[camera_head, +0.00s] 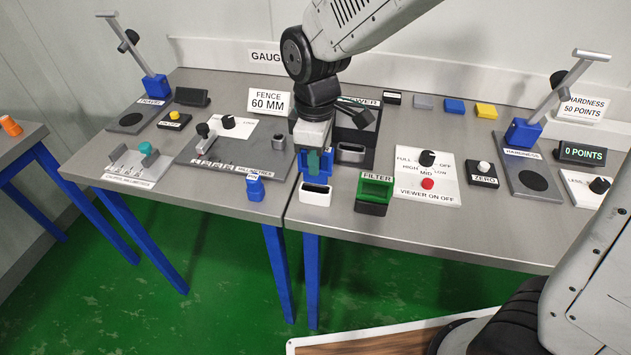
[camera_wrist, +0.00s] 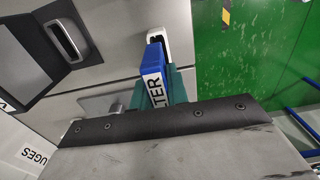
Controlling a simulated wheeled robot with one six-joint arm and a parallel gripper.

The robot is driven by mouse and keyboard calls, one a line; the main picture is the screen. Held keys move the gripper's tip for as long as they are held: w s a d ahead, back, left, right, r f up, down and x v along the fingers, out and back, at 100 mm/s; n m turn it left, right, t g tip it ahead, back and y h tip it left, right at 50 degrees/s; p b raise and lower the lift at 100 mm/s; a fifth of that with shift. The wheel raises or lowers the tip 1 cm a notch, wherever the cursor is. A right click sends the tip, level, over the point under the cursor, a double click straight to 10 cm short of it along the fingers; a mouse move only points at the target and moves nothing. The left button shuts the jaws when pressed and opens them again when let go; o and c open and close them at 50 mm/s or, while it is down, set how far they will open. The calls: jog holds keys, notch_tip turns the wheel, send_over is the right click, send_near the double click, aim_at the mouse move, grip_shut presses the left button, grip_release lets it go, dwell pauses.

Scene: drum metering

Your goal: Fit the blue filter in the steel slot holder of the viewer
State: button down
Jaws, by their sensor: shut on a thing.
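My gripper (camera_head: 314,162), with teal fingers (camera_wrist: 176,84), is shut on the blue filter (camera_head: 303,163). The filter (camera_wrist: 154,68) has a white label ending in "TER" in the wrist view. In the head view it is upright above a white slot holder (camera_head: 316,193), whose dark slot shows below it. The fingers hide part of the filter. The steel slot holder (camera_head: 350,153) stands to the right of my gripper, at the front of the dark viewer (camera_head: 357,120). It shows at the upper left of the wrist view (camera_wrist: 66,37), its slot empty.
A green filter (camera_head: 376,186) sits in a dark holder near the table's front edge. A control panel (camera_head: 427,177) with black and red knobs is right of it. A blue piece (camera_head: 255,187) and a grey gauge plate (camera_head: 240,150) are to the left.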

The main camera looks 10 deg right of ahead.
jog(key=shift+r, duration=0.2)
dwell(0.3)
jog(key=shift+r, duration=1.85)
jog(key=w+d+r, duration=0.1)
jog(key=w+d, duration=0.9)
jog(key=w, duration=0.1)
jog(key=shift+w+r, duration=0.15)
jog(key=shift+w, duration=0.25)
jog(key=shift+d, duration=0.1)
jog(key=shift+f, duration=2.9)
